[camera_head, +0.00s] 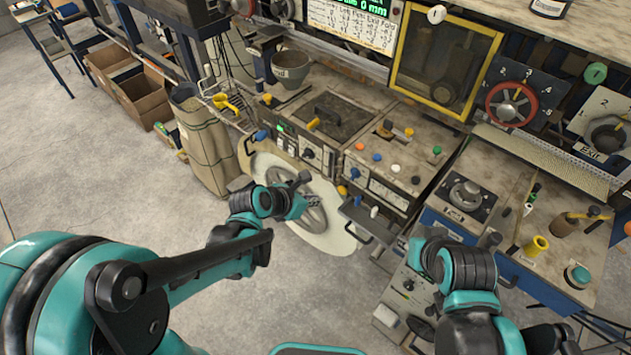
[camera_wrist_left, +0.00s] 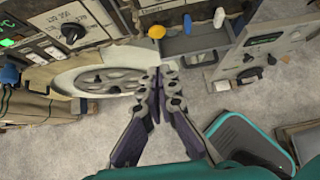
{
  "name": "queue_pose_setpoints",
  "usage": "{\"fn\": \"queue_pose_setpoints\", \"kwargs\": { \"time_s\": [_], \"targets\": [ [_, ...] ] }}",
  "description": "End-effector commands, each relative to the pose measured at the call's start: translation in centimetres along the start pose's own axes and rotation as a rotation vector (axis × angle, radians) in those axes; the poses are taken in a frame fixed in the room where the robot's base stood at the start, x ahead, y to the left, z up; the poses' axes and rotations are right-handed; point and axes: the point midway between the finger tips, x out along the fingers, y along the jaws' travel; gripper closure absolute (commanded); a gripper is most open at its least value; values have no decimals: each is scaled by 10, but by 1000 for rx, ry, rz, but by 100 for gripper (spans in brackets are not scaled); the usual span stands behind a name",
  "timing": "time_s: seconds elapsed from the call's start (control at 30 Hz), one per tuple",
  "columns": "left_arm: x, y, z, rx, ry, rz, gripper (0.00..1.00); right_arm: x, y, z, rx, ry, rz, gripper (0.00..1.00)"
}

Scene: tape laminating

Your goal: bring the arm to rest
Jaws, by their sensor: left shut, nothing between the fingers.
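My left arm (camera_head: 225,250) reaches from the left towards the front of the machine bench. My left gripper (camera_head: 310,199) is in front of a large pale disc (camera_head: 333,238) with a grey spoked hub. In the left wrist view my left gripper (camera_wrist_left: 158,82) has its fingers together with nothing between them. The same disc (camera_wrist_left: 100,60) lies beyond and left of the fingertips there; I cannot tell whether they touch it. My right arm (camera_head: 465,275) shows at the lower right, in front of the bench, but its gripper cannot be made out.
The machine bench (camera_head: 335,110) has knobs, levers and an open drawer (camera_head: 366,222) right of the disc. A sack (camera_head: 203,145) and cardboard boxes (camera_head: 140,95) stand at the left. A grey control box (camera_head: 405,300) is near my right arm. The floor at the left is clear.

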Motion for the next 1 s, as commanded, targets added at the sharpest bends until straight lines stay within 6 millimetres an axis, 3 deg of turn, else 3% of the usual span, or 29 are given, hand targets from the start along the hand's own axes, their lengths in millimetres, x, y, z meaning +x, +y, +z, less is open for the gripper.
{"fn": "queue_pose_setpoints", "kwargs": {
  "time_s": [0.23, 0.37, 0.47, 0.7, 1.0],
  "targets": [
    [-1, 0, 0, 14, 2, 2, 100, 0, 0, 0, 0, 0, 0, 69],
    [-11, 2, -5, 175, 21, 21, 100, 4, 0, 3, 0, 0, 0, 69],
    [-27, 4, -14, 447, 62, 46, 100, 9, 0, 6, 0, 0, 0, 69],
    [-78, 10, -47, 1297, 232, 57, 100, 22, 0, 16, 0, 0, 0, 69],
    [-133, 11, -97, 2249, 474, -103, 100, 36, 0, 26, 0, 0, 0, 69]
  ]
}}
